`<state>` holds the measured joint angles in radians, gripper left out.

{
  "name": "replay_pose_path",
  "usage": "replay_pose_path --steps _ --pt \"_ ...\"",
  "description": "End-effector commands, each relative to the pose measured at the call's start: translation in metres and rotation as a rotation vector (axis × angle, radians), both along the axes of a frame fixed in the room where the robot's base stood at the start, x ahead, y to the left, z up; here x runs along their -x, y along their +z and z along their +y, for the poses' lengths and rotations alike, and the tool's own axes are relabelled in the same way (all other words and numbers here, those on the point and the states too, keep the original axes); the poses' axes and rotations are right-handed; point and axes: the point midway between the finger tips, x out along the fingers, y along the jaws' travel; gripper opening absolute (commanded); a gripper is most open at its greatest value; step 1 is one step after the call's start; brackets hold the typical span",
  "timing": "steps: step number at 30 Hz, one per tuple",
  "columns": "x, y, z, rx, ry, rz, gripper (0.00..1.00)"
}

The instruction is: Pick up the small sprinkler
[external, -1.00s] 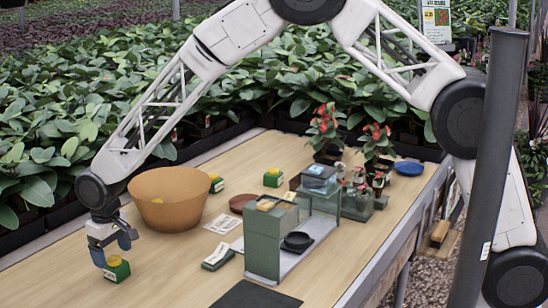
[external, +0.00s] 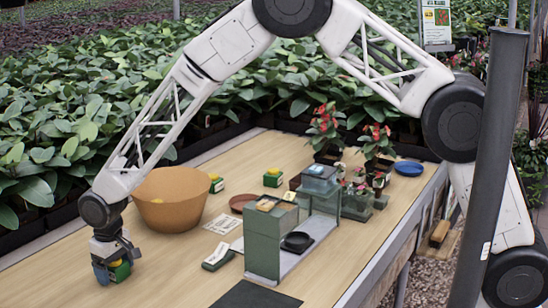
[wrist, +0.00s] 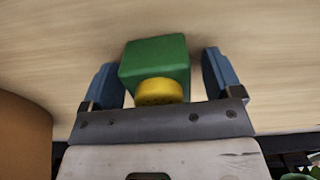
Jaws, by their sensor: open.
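A small green block-shaped item with a round yellow top (wrist: 155,65), which looks like the small sprinkler, stands on the wooden table. In the wrist view it sits between the two blue fingers of my gripper (wrist: 163,82), with a gap on each side. My gripper is open and low over the table. In the external view my gripper (external: 115,272) is around the same green item (external: 122,269), which is partly hidden by the fingers. Two similar green and yellow items stand farther back, one beside the bowl (external: 216,183) and one nearer the middle (external: 272,177).
A large orange-brown bowl (external: 170,200) stands just behind my gripper and shows at left in the wrist view (wrist: 22,140). A green stand (external: 268,245) with a black dish is to the right. Potted red flowers (external: 325,128) and a blue plate (external: 408,168) are farther back.

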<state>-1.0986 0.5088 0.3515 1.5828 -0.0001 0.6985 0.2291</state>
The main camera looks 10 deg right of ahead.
Motion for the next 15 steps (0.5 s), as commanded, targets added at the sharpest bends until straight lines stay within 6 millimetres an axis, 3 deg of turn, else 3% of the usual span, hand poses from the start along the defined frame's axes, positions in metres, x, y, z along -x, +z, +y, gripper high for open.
replay_pose_path --steps 2,13,15 --pt "0.0000 0.0001 0.0000 0.000 0.000 0.000 0.85" --pt "0.0000 0.0000 0.0000 0.000 0.000 0.000 0.30" --pt "-0.0001 0.0003 0.0001 0.000 0.000 0.000 0.28"
